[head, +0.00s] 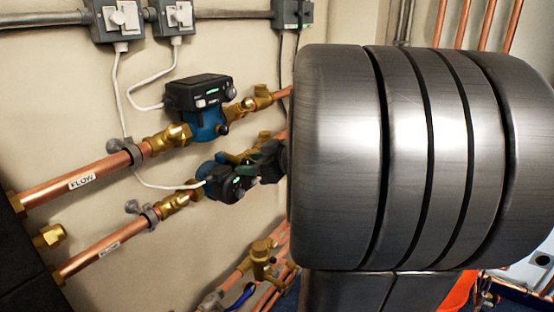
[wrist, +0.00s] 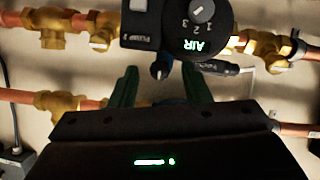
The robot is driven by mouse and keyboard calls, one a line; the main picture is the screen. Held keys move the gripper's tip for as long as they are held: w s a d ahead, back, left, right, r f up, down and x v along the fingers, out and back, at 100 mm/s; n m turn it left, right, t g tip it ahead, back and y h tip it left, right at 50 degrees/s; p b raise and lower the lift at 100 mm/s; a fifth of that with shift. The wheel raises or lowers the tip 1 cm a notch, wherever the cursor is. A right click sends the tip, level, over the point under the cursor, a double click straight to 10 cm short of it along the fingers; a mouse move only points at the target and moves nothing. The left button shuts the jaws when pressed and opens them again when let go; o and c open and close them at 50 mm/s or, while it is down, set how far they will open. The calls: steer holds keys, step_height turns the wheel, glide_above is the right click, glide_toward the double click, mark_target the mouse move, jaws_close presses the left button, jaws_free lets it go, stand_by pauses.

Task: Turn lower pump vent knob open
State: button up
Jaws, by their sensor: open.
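The lower pump (head: 230,183), black with a small green light, sits on the lower copper pipe, left of my gripper (head: 268,160) in the head view. My arm hides part of that area. In the wrist view the lower pump (wrist: 180,35) is at the top, with a grey dial (wrist: 201,10) marked 1 2 3 and the word AIR. A small dark knob (wrist: 160,70) shows below its body; I cannot tell which is the vent knob. My gripper (wrist: 160,78) is open, its dark green fingers apart on either side of the small knob, with no contact visible.
The upper pump (head: 205,100) sits on the flow pipe (head: 80,183) above. Wall switches (head: 120,18) with white cables hang at top left. A brass valve (head: 262,258) and pipes lie below. My large grey arm link fills the right of the head view.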

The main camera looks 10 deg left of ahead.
jaws_close()
steer(key=m+g, duration=0.1)
steer(key=m+g+b, duration=0.1)
steer(key=m+y+b, duration=0.1)
steer(key=shift+w+d+m+g, duration=0.15)
steer(key=shift+w+m+g, duration=0.15)
steer(key=shift+m+g, duration=0.1)
steer(key=m+g, duration=0.1)
steer(key=m, duration=0.1)
steer(key=m+g+y, duration=0.1)
steer(key=m, duration=0.1)
steer(key=shift+w+f+y, duration=0.15)
steer(key=shift+y, duration=0.15)
stand_by(0.5)
steer(key=shift+m, duration=0.3)
jaws_free()
